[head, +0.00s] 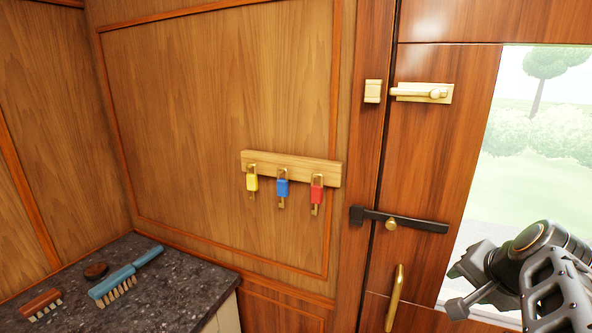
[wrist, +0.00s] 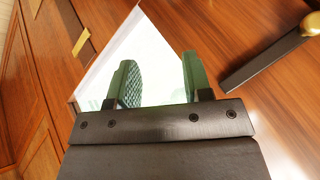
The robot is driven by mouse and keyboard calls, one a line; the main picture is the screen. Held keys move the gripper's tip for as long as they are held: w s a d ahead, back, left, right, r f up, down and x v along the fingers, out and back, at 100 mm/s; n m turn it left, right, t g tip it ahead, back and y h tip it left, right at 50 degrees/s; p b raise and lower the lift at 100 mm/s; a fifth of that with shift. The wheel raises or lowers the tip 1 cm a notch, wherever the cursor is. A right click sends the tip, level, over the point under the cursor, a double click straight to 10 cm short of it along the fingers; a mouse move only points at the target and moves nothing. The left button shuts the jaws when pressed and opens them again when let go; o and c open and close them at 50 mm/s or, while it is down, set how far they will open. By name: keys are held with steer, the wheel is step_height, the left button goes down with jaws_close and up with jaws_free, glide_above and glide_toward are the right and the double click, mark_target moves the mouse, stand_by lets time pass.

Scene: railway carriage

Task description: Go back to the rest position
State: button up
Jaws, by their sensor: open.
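My gripper shows in the wrist view (wrist: 155,82), with its two green fingers apart and nothing between them. Behind the fingers are the bright window and the wooden door. In the head view my arm is at the lower right, in front of the window; the fingertips cannot be made out there. The door (head: 432,165) carries a black latch bar (head: 420,222) with a brass knob, lying nearly level across the door edge. The bar also shows at the upper right of the wrist view (wrist: 265,62), apart from the fingers.
A brass bolt (head: 422,92) sits high on the door, with a brass handle (head: 395,298) low down. A dark counter (head: 165,295) at lower left holds brushes.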

steer(key=s+a+f+n+g, duration=0.3)
steer(key=a+f+n, duration=0.7)
steer(key=a, duration=0.6)
steer(key=shift+s+f+n, duration=0.35)
steer(key=shift+f+n, duration=0.05)
steer(key=shift+f, duration=0.8)
